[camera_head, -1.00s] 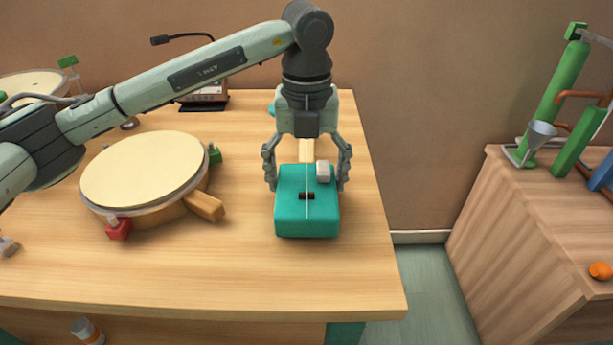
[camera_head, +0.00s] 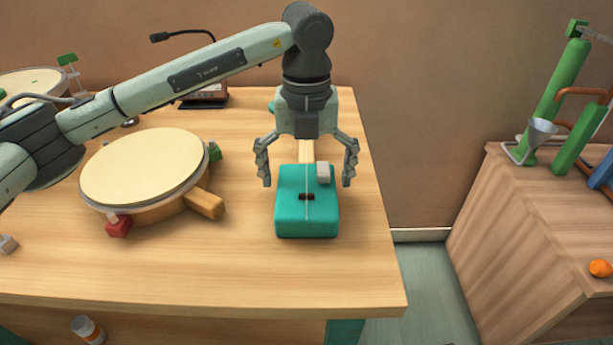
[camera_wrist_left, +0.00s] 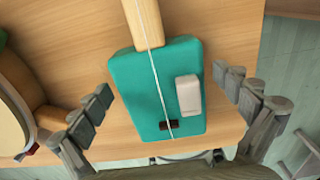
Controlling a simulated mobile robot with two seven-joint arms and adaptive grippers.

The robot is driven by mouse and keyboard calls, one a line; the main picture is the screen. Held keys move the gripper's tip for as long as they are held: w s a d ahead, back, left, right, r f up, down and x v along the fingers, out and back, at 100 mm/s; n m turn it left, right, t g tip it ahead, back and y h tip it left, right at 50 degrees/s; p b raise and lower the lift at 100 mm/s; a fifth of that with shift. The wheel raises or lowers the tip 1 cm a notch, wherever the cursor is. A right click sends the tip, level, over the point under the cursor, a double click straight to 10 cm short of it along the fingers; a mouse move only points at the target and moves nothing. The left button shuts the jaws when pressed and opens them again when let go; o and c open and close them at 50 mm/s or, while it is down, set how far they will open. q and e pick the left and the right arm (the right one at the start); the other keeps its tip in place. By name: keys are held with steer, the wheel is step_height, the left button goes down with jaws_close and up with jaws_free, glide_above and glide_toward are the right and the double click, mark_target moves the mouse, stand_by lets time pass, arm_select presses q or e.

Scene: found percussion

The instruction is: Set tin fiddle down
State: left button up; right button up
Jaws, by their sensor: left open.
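The tin fiddle (camera_head: 307,222) has a teal box body, a pale wooden neck, a string, a dark bridge and a white block on top. It lies on the wooden table (camera_head: 250,270) near the right edge, its neck pointing to the back. My left gripper (camera_head: 306,180) is open above the fiddle, with one finger on each side of the body and a gap on both sides. In the left wrist view the fiddle (camera_wrist_left: 150,100) lies between the spread fingers, and neither touches it. My right gripper is not in view.
A round drum (camera_head: 140,168) with a wooden handle and red and green clamps stands to the left. A second drum (camera_head: 30,84) is at the far left. Another table (camera_head: 520,225) with green pipes (camera_head: 553,92) stands right, across a floor gap. The front of the table is clear.

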arm_select(q)
steer(key=shift+r, duration=0.35)
step_height(320, 180, up, 12)
steer(key=shift+f, duration=0.2)
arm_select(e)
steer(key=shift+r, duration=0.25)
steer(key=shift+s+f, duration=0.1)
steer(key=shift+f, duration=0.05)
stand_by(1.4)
